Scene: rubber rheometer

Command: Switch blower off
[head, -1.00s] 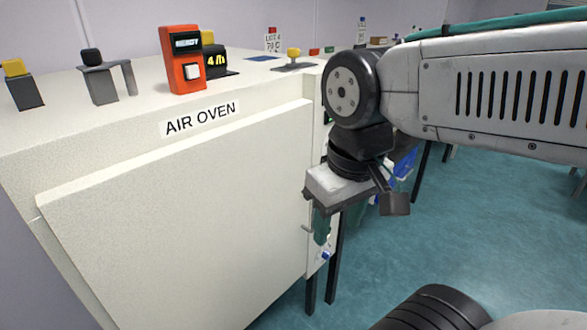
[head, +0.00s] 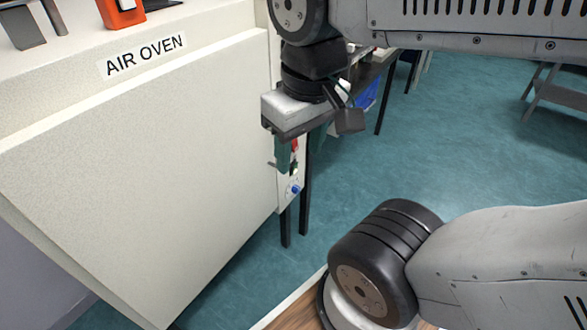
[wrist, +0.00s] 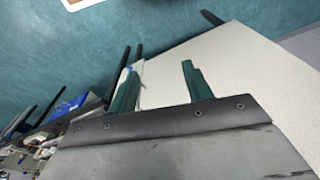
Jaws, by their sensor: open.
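The white air oven (head: 150,190) fills the left of the head view, and its pale body also shows in the wrist view (wrist: 240,65). A narrow control panel (head: 285,196) runs down its right edge. A blue knob (head: 295,189) sits low on it, with a small red part (head: 294,145) higher up. No blower label is readable. My gripper (wrist: 160,72) is open with nothing visible between its green fingers. In the head view my gripper (head: 288,160) hangs in front of the panel and hides part of it; I cannot tell whether it touches.
An orange device (head: 122,12) stands on the oven top. Dark table legs (head: 304,195) stand right beside the panel. A bench with a blue item (head: 367,95) lies behind my arm. The teal floor (head: 440,150) to the right is mostly open, with a grey stand (head: 555,95) farther off.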

